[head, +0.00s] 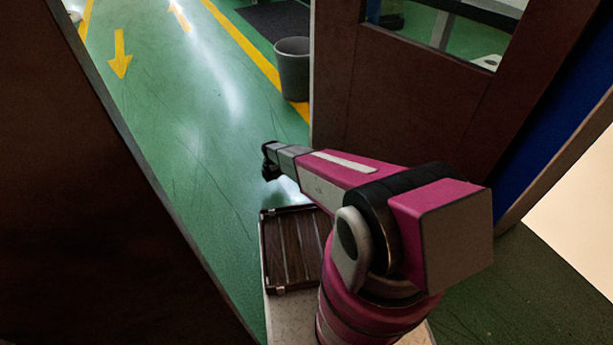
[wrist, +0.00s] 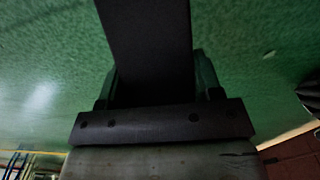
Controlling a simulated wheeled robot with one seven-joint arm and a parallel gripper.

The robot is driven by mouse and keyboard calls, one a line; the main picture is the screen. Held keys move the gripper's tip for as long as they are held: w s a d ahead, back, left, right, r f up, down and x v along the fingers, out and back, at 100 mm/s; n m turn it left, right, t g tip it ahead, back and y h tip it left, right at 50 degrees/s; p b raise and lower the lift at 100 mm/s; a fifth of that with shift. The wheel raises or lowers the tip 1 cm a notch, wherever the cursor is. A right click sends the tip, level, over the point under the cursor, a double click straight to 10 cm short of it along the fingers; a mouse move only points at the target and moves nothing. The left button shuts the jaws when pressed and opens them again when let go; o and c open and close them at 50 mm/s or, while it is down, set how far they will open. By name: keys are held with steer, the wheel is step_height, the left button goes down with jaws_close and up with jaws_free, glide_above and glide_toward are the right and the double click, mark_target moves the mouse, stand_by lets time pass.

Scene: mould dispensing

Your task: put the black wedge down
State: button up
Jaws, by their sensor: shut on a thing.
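The black wedge (wrist: 148,45) fills the upper middle of the wrist view as a dark, flat-sided block. It sits between the two fingers of my gripper (wrist: 152,88), which is shut on it. Green floor shows around the wedge in that view. In the head view my gripper (head: 269,163) is small and dark at the end of the outstretched arm, above the green floor and beyond the tray. The wedge is too small and dark there to tell apart from the gripper.
A dark slatted tray (head: 265,252) lies in front of my arm. A brown door panel (head: 400,95) with a window stands at the right, and a dark panel (head: 70,200) at the left. A grey bin (head: 293,72) stands beyond. Green floor (head: 190,130) between is clear.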

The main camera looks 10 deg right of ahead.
steer(key=f, duration=0.1)
steer(key=a+f+n, duration=0.1)
steer(key=f, duration=0.1)
steer(key=shift+w+d+f, duration=0.1)
steer(key=shift+d+f, duration=0.1)
steer(key=shift+d, duration=0.2)
steer(key=w+d, duration=0.2)
steer(key=d, duration=0.3)
steer(key=w+d, duration=0.2)
steer(key=d, duration=0.4)
steer(key=w+d, duration=0.1)
steer(key=d, duration=0.5)
steer(key=shift+w+d, duration=0.2)
steer(key=shift+w, duration=0.2)
steer(key=shift+d+f, duration=0.15)
steer(key=shift+f, duration=0.65)
steer(key=shift+d+f, duration=0.2)
steer(key=shift+f, duration=2.45)
steer(key=shift+f, duration=0.15)
steer(key=o, duration=1.1)
steer(key=shift+o, duration=0.2)
